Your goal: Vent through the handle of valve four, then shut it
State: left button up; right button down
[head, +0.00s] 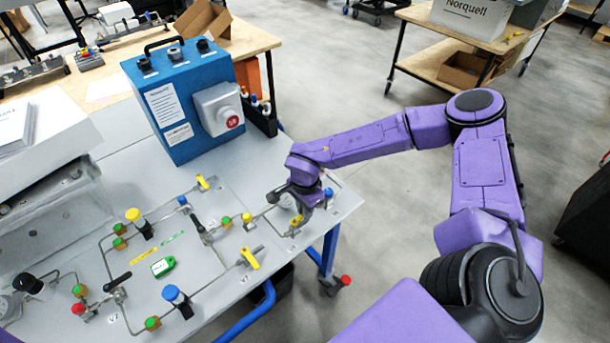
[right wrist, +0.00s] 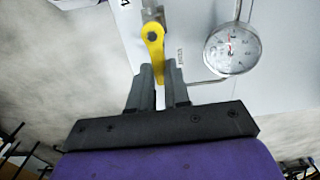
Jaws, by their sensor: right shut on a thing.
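The yellow handle of a valve (right wrist: 154,45) stands between the fingertips of my right gripper (right wrist: 161,80) in the right wrist view, and the fingers are shut on its end. Part of a printed label beside it reads like a 4. In the head view the same yellow handle (head: 297,220) shows just below my right gripper (head: 303,207), at the right end of the pipework on the panel. A round pressure gauge (right wrist: 231,49) sits beside the valve; its small reading is hard to make out. My left gripper is not in view.
Other yellow valve handles (head: 250,258) and a black handle (head: 117,283) near the V2 label stand on the grey panel. A green tag (head: 163,267) lies among the pipes.

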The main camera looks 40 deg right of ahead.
jog(key=c, duration=1.1)
grip_release()
notch_tip(320, 180, up, 11)
jog(key=shift+f+b, duration=0.2)
jog(key=shift+b, duration=0.6)
